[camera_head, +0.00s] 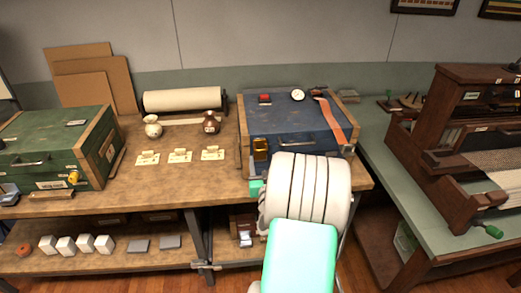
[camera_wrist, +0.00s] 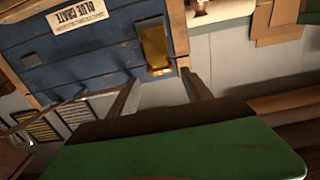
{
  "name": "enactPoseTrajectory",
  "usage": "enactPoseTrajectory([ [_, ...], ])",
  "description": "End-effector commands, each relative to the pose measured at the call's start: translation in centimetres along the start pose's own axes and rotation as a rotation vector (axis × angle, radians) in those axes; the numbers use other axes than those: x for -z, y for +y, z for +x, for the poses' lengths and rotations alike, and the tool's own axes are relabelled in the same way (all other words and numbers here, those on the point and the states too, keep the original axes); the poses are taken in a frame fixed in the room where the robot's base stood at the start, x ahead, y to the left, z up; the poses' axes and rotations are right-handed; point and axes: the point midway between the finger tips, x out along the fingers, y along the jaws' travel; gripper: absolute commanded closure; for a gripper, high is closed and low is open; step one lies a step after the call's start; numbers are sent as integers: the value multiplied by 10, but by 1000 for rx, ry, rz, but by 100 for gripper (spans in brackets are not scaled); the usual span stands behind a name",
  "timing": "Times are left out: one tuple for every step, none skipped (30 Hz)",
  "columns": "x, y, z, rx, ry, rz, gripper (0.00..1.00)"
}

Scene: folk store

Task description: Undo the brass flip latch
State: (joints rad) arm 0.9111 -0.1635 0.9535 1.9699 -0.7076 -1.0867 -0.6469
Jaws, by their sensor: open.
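The blue crate (camera_head: 285,122) with wooden edges stands on the workbench in the head view. Its brass flip latch (camera_head: 261,147) is at the front left. In the wrist view the blue crate (camera_wrist: 95,52) appears upside down with a paper label, and the brass latch (camera_wrist: 155,48) is a yellow plate near a wooden edge. My gripper (camera_wrist: 158,79) is open, its two fingers apart on either side below the latch in the picture. Nothing shows between them, and contact with the latch is not visible. In the head view my arm hides the gripper and part of the crate front.
A red button (camera_head: 264,98), a round gauge (camera_head: 297,95) and an orange strap (camera_head: 334,118) are on the crate lid. A green crate (camera_head: 50,140), two small jars and several tags are to the left. A dark wooden loom (camera_head: 450,130) stands right.

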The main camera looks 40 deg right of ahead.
Motion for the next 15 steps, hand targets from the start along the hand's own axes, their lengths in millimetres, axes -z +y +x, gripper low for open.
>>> enactPoseTrajectory([
  [3,-2,7,4,-2,-1,42],
  [3,-2,12,4,-3,0,42],
  [4,-2,19,3,-2,-1,42],
  [4,-2,24,4,-3,0,42],
  [4,-2,29,4,-4,0,42],
  [4,-2,35,5,-4,0,42],
  [4,-2,40,5,-3,-1,42],
  [3,-2,44,5,-3,0,42],
  [4,-2,50,5,-2,-1,42],
  [3,-2,53,5,-3,-1,42],
  [2,-2,56,5,-3,0,42],
  [2,-2,60,4,-2,-1,42],
  [2,-2,62,4,-2,-1,42],
  [2,-2,63,3,-1,-1,42],
  [1,-2,64,3,-1,0,42],
])
